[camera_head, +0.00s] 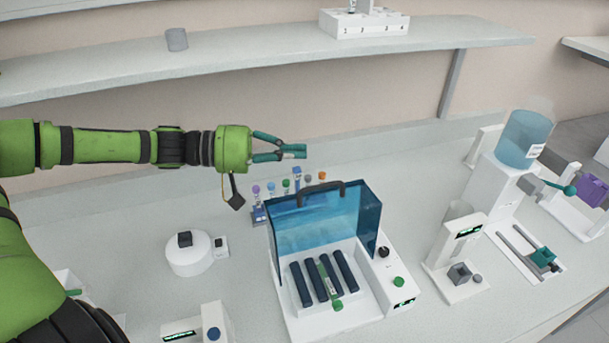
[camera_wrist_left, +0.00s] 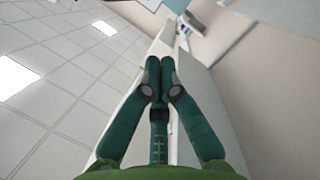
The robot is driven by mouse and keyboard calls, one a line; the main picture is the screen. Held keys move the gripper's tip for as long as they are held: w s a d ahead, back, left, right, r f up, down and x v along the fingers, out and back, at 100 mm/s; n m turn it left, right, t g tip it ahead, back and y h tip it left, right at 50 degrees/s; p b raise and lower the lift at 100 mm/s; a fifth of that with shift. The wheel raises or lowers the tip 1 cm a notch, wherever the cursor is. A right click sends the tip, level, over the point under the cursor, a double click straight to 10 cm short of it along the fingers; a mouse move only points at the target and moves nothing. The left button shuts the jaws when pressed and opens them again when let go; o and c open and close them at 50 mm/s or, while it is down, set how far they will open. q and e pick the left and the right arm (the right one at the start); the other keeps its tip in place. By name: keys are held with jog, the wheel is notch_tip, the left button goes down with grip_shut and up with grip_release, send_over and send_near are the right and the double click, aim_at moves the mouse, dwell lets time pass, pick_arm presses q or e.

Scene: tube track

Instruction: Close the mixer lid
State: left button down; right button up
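The mixer (camera_head: 290,315) is a white machine at the front middle of the bench in the head view. Its clear blue lid (camera_head: 318,222) stands raised, with a dark handle (camera_head: 321,191) along its top edge. Below it lie several dark rollers, with a green-capped tube (camera_head: 329,282) among them. My left gripper (camera_head: 300,151) is above and behind the lid, slightly left of the handle and apart from it. Its fingertips meet with nothing between them, as the left wrist view (camera_wrist_left: 160,70) shows. My right gripper is out of view.
A rack of capped tubes (camera_head: 258,214) stands just behind the lid, below my left gripper. A round white device (camera_head: 188,257) is to the left. White instruments (camera_head: 449,270) stand to the right. A shelf (camera_head: 250,62) runs above the back of the bench.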

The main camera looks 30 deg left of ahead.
pick_arm(q)
jog(key=d, duration=0.1)
jog(key=s+d+f+p, duration=0.1)
jog(key=d+f, duration=0.1)
jog(key=shift+s+d+p, duration=0.3)
jog(key=shift+s+p, duration=0.05)
jog(key=shift+p, duration=0.05)
